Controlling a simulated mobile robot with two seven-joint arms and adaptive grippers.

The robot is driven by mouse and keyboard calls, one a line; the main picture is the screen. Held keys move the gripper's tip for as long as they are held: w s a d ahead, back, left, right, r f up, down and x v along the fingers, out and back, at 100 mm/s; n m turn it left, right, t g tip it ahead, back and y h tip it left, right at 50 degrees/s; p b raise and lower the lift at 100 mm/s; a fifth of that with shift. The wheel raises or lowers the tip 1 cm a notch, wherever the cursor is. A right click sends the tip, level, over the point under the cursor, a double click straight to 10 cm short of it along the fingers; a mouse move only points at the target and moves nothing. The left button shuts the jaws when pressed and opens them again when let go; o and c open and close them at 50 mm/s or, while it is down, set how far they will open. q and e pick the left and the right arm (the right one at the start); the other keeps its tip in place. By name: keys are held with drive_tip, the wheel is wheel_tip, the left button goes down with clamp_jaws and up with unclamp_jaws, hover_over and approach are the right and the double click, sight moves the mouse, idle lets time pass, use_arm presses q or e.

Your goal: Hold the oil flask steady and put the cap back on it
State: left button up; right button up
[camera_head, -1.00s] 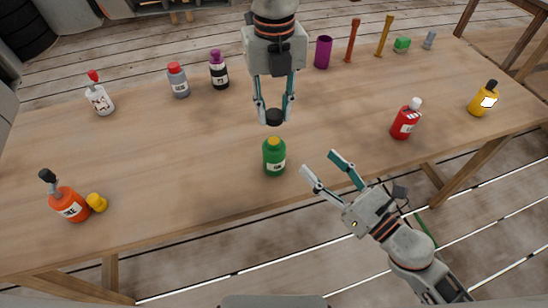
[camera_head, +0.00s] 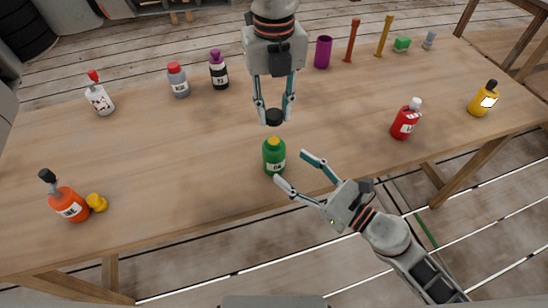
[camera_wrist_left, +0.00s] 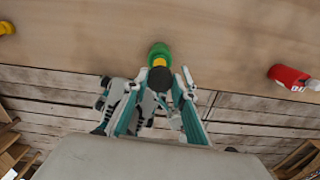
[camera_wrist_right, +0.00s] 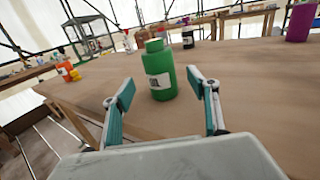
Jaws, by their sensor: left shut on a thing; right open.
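The green oil flask (camera_head: 274,156) stands upright near the table's front edge, with a yellow top and a white label. In the right wrist view the flask (camera_wrist_right: 160,75) stands ahead, between the lines of the open fingers. My left gripper (camera_head: 274,112) points down and is shut on a black cap (camera_head: 274,118), held above and apart from the flask. The cap also shows in the left wrist view (camera_wrist_left: 160,78), partly covering the flask's top. My right gripper (camera_head: 290,166) is open, its fingertips just right of the flask, apparently not touching it.
An orange bottle (camera_head: 69,204) and a yellow cap (camera_head: 97,202) are at the left. A red bottle (camera_head: 405,119) and a yellow bottle (camera_head: 483,98) stand to the right. Several bottles and small items line the back. The table (camera_head: 190,145) around the flask is clear.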

sight(274, 141)
drive_tip(key=x, duration=0.7)
drive_tip(key=shift+w+a, duration=0.15)
drive_tip(key=shift+a, duration=0.1)
clamp_jaws()
use_arm(q)
drive_tip(key=shift+f, duration=2.5)
drive_tip(key=shift+f, duration=0.1)
drive_tip(key=shift+f, duration=0.8)
drive_tip(key=shift+f, duration=0.55)
